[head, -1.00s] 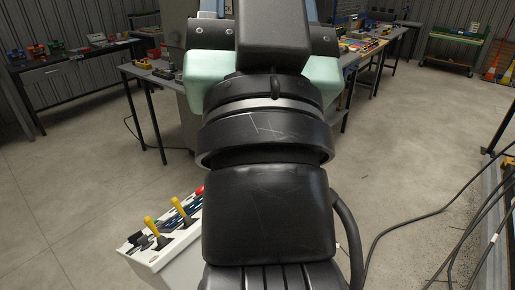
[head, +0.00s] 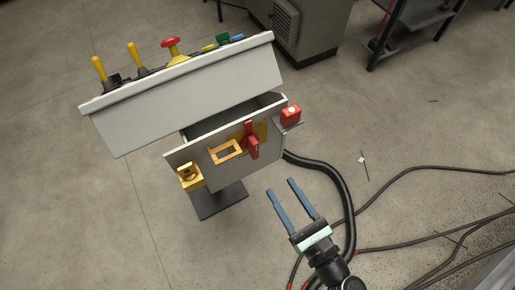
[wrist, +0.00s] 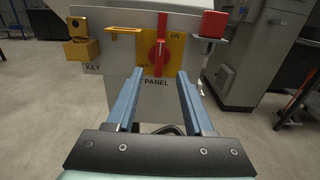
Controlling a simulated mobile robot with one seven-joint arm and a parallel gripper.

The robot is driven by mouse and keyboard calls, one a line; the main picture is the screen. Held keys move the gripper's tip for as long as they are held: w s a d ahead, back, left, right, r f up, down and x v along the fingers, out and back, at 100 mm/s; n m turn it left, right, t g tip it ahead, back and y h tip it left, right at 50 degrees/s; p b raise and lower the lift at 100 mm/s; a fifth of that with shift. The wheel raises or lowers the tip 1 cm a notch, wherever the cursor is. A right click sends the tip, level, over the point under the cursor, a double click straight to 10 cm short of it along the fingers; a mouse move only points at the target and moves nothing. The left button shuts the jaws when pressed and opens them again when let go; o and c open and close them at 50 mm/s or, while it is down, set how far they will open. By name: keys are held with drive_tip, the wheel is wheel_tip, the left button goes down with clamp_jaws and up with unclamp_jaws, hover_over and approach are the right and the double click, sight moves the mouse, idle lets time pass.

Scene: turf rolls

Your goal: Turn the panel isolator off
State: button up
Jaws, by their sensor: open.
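The panel isolator is a red rotary handle (head: 252,142) on a yellow plate on the front of a grey panel drawer. In the wrist view the red handle (wrist: 160,54) stands about upright on the yellow plate (wrist: 178,45). "ON" is readable at the plate's upper right; lettering at its lower left is too small to read surely. My gripper (head: 279,186) is open and empty, in front of and below the handle, apart from it. In the wrist view the two blue fingers of my gripper (wrist: 158,74) point toward the panel, one on each side below the handle.
A yellow lock block (head: 189,178) and a yellow frame (head: 226,151) sit left of the handle. A red block (head: 290,115) on a small shelf is close right. The sloped console (head: 190,90) overhangs above. Black cables (head: 400,180) lie on the floor at right.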

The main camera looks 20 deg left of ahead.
sight(256, 149)
drive_tip(key=x, duration=1.2)
drive_tip(key=shift+w+a+p, duration=0.25)
drive_tip(key=shift+p, duration=0.1)
clamp_jaws()
